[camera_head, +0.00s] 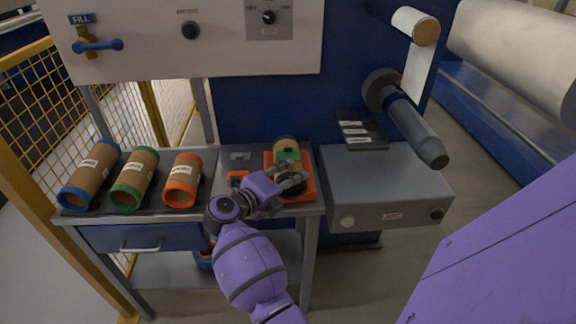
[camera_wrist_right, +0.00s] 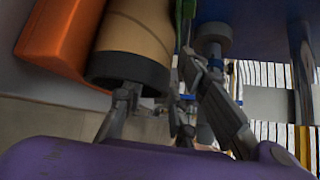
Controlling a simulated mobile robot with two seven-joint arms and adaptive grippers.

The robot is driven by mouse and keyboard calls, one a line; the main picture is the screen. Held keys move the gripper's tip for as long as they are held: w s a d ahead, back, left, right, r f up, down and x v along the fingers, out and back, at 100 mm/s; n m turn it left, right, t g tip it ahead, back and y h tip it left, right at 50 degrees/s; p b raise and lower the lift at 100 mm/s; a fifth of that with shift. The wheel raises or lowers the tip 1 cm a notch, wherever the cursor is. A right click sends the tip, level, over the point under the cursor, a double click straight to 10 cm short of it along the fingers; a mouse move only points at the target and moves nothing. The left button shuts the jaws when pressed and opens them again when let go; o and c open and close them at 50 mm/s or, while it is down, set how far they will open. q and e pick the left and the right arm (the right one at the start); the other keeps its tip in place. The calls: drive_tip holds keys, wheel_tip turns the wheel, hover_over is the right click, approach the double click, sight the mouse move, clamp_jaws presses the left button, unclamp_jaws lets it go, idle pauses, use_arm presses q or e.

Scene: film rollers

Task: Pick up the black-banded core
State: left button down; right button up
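The black-banded core (camera_head: 287,145) is a tan tube lying in an orange cradle (camera_head: 309,187) on the bench, its black end toward me. Something green crosses its middle. In the right wrist view its tan body and black band (camera_wrist_right: 128,70) are close in front of the fingers. My right gripper (camera_head: 291,183) is over the near end of the core in the head view. Its fingers (camera_wrist_right: 170,108) are spread apart, one by the black band and one to the right of it. I cannot tell whether they touch it. My left gripper is out of view.
Blue-banded (camera_head: 92,172), green-banded (camera_head: 136,178) and orange-banded (camera_head: 183,180) cores lie on the bench at the left. A grey box (camera_head: 385,185) with a dark spindle (camera_head: 410,120) above it stands right of the cradle. A control panel (camera_head: 190,45) is behind.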

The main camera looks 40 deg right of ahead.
clamp_jaws()
idle(0.3)
